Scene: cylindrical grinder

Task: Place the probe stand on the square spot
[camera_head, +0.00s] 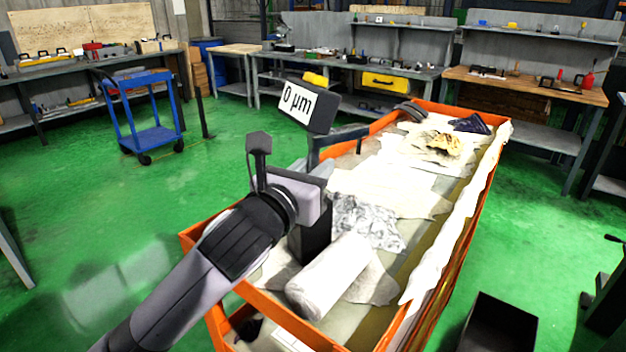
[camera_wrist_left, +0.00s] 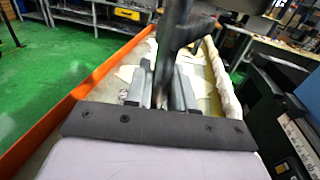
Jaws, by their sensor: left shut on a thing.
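The dark probe stand (camera_head: 323,145), with a tilted display reading "0 µm" (camera_head: 297,104), is held over the near part of the orange-rimmed tray. My left gripper (camera_head: 318,208) is shut on it. In the left wrist view the fingers (camera_wrist_left: 162,92) close around its dark upright post (camera_wrist_left: 171,45). A dark block under the gripper in the head view looks like the lower part of the stand; I cannot tell whether it touches the tray. I cannot make out the square spot with certainty. My right gripper is not in view.
The orange tray (camera_head: 462,222) holds a white paper roll (camera_head: 328,275), crumpled foil (camera_head: 368,222), and several cloths. A black open box (camera_head: 500,325) stands at lower right. A blue cart (camera_head: 155,138) and workbenches stand behind. The green floor at left is clear.

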